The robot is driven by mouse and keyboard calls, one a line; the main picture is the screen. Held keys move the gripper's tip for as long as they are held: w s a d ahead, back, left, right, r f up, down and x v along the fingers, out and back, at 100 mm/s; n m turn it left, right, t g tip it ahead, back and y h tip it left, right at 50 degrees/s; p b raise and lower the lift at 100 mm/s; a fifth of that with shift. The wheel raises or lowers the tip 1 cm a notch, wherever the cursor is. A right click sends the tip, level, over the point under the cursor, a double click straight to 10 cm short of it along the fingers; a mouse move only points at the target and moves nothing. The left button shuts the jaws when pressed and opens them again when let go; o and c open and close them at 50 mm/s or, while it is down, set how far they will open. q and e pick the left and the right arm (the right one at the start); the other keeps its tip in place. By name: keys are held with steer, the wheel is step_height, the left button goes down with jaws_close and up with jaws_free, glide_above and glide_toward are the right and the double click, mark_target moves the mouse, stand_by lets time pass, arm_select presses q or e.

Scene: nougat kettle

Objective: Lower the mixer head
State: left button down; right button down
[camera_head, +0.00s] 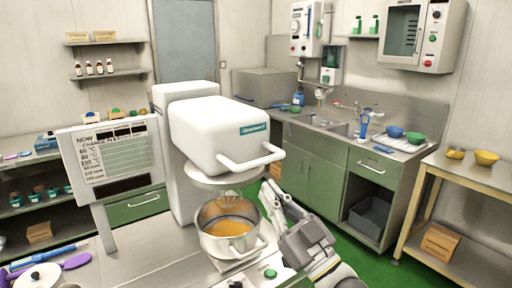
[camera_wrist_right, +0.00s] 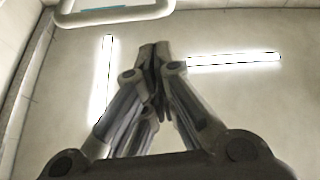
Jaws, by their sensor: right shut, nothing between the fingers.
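The white mixer head (camera_head: 215,130) sits on its column above the steel kettle (camera_head: 228,232), which holds an orange mass. A white bar handle (camera_head: 252,160) runs across the front of the head. A round plate (camera_head: 224,181) hangs under the head, and a whisk (camera_head: 226,203) shows below it at the kettle's mouth. My right gripper (camera_head: 268,190) is shut and empty, pointing upward to the right of the kettle and below the handle. In the right wrist view its closed fingertips (camera_wrist_right: 155,50) point up, apart from the white handle bar (camera_wrist_right: 115,15).
A sign board (camera_head: 112,158) stands left of the mixer. A lidded pot (camera_head: 40,277) and utensils lie at the worktop's left. A green button (camera_head: 270,273) is at the front. A sink counter (camera_head: 330,155) and side table (camera_head: 470,180) stand right, with green floor between.

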step_height(320, 180, up, 4)
steer(key=a+y, duration=0.1)
step_height(320, 180, up, 5)
steer(key=p, duration=0.6)
glide_above(242, 166)
steer(key=s, duration=0.4)
steer(key=shift+n, duration=0.4)
steer(key=f, duration=0.2)
steer(key=w+f, duration=0.1)
steer(key=f, duration=0.2)
steer(key=shift+w+d+p, duration=0.1)
steer(key=shift+w+p, duration=0.05)
steer(key=shift+p, duration=0.2)
steer(key=shift+f, duration=0.1)
step_height(242, 166, down, 18)
steer(key=b, duration=1.3)
steer(key=shift+g, duration=0.3)
